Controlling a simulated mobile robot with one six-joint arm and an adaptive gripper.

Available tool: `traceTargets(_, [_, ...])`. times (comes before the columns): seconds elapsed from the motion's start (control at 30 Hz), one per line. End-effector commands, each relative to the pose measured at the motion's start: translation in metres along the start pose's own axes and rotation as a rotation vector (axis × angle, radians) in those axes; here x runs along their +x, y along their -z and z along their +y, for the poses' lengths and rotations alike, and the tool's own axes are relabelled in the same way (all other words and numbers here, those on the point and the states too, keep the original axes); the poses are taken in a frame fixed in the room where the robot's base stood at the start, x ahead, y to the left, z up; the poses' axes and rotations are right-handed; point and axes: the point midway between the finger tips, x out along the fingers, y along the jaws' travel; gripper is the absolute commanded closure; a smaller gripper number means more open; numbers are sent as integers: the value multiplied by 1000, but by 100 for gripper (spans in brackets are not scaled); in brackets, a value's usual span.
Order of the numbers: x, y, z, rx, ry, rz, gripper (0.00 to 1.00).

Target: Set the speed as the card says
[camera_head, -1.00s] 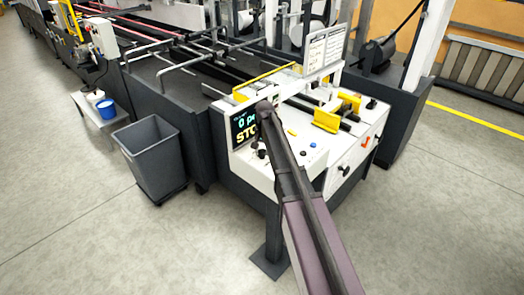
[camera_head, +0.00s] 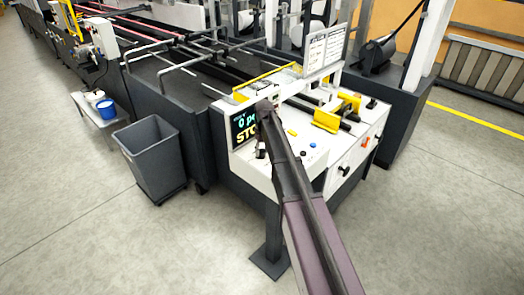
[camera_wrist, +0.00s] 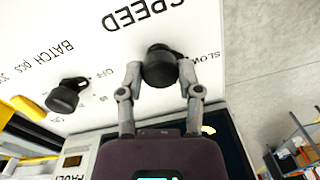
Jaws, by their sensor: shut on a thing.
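The black speed knob (camera_wrist: 160,65) sits on the white panel under the printed word SPEED, with SLOW printed to its right in the wrist view. My gripper (camera_wrist: 161,76) is shut on it, one finger on each side. The knob's pointer mark cannot be made out. In the head view my arm covers most of this spot. The display (camera_head: 243,128) shows 0 and part of the word STOP, partly hidden by my arm. White printed cards (camera_head: 316,52) stand upright above the machine's end, their text too small to read.
A second black knob (camera_wrist: 67,95), near BATCH PCS and OFF, is beside the speed knob. A yellow part (camera_wrist: 29,107) lies beyond it. Blue (camera_head: 312,146) and orange buttons are on the panel. A grey bin (camera_head: 148,150) stands left of the machine; floor in front is clear.

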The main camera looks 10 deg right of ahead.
Motion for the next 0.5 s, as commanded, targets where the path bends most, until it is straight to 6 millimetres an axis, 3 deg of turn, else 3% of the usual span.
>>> traceTargets(0.5, [0, -1, 0, -154, 1, -10, 100])
